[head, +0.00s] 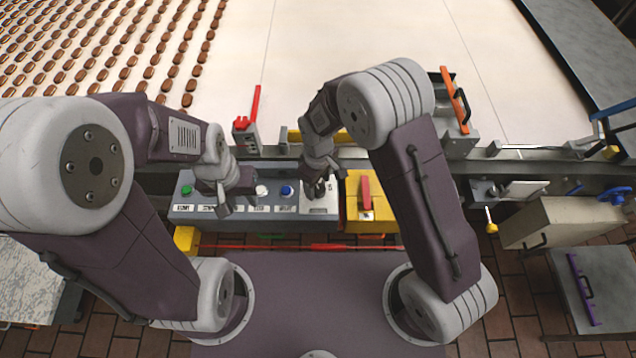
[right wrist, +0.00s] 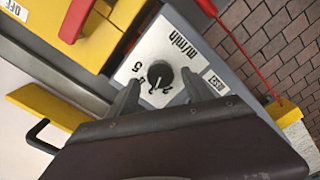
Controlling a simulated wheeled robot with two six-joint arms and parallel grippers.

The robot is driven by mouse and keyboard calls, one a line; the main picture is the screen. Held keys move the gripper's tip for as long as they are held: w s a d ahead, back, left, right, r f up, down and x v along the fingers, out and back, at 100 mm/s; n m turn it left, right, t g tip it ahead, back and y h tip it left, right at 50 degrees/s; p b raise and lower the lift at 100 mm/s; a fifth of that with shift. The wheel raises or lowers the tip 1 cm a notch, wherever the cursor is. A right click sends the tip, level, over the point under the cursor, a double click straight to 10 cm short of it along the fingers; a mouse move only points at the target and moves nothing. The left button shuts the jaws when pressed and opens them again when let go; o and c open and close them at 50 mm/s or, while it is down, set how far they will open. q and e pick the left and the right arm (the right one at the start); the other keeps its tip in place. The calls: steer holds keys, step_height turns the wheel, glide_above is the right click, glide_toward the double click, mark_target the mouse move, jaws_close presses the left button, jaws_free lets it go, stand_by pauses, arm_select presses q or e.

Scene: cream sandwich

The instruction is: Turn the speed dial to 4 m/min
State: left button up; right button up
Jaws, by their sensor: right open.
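The speed dial (right wrist: 161,79) is a round black knob on a white plate (right wrist: 185,50) marked m/min, with numbers including 4 and 5 beside it. Which number it points at is too small to tell. My right gripper (right wrist: 160,92) is open, its two fingers on either side of the knob's near side; I cannot tell whether they touch it. In the head view my right gripper (head: 318,186) is over the white plate (head: 320,206) at the right end of the grey control panel (head: 190,212) and hides most of the knob. My left gripper (head: 225,202) hangs over the panel's left part; its jaws are unclear.
The panel carries a green button (head: 187,190), a white button (head: 261,191) and a blue button (head: 286,191). Right of the dial is a yellow box (head: 380,226) with a red handle (head: 365,192). A conveyor (head: 340,60) with brown pieces lies behind.

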steer(key=shift+a+f, duration=0.2)
steer(key=shift+f, duration=0.4)
steer(key=shift+d, duration=0.15)
steer(key=shift+c, duration=1.2)
jaws_close()
steer(key=shift+m, duration=0.3)
steer(key=m, duration=0.3)
steer(key=shift+w+r+m, duration=0.1)
steer(key=shift+w+m, duration=0.05)
steer(key=shift+m, duration=1.95)
